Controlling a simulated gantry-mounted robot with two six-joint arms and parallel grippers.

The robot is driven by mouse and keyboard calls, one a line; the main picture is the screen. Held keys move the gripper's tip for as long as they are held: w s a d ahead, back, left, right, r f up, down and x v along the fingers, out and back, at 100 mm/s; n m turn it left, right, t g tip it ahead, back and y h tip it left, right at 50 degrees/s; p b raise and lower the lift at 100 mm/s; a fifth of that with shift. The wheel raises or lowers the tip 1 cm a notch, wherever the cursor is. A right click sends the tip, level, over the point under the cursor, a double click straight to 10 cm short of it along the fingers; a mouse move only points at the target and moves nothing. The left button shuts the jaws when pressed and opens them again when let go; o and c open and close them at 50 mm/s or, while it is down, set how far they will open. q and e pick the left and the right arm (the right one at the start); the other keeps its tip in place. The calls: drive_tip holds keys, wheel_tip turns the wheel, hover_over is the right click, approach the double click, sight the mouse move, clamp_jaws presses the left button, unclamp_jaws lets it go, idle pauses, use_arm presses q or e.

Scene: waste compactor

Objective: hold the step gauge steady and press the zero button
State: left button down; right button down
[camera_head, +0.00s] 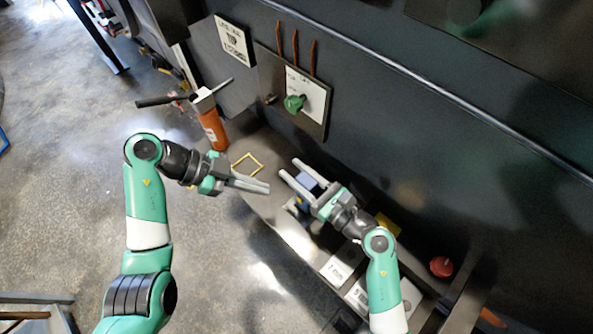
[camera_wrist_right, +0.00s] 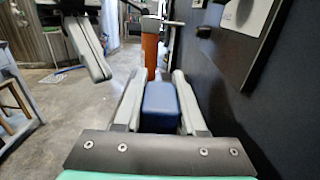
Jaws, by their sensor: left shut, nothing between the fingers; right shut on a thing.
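The step gauge, seen as a blue block (camera_wrist_right: 160,104), sits between the fingers of my right gripper (camera_wrist_right: 160,80) in the right wrist view. In the head view my right gripper (camera_head: 288,169) is shut on the blue block (camera_head: 306,181), partly hidden by the fingers. My left gripper (camera_head: 268,187) is shut and empty, its tips a short way left of the right gripper's fingers. Its fingers also show at upper left in the right wrist view (camera_wrist_right: 90,50), apart from the gauge. I cannot make out the zero button.
An orange cylinder (camera_head: 213,129) with a black handle stands behind the left gripper. A yellow frame outline (camera_head: 247,163) and a red knob (camera_head: 441,266) are on the ledge. Open floor lies left.

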sight(300, 199)
use_arm(q)
drive_tip(key=s+f+n+t+h, duration=0.3)
drive_tip(key=s+f+n+h, duration=0.1)
drive_tip(key=s+f+n, duration=0.3)
drive_tip(key=shift+s, duration=1.15)
drive_tip(key=shift+w+d, duration=0.1)
drive_tip(key=shift+d, duration=0.05)
drive_tip(key=shift+w+d, duration=1.4)
drive_tip(key=shift+w, duration=0.25)
drive_tip(key=shift+w+d, duration=1.35)
drive_tip(key=shift+w, duration=0.3)
drive_tip(key=shift+w+d, duration=0.25)
drive_tip(key=shift+w, duration=0.05)
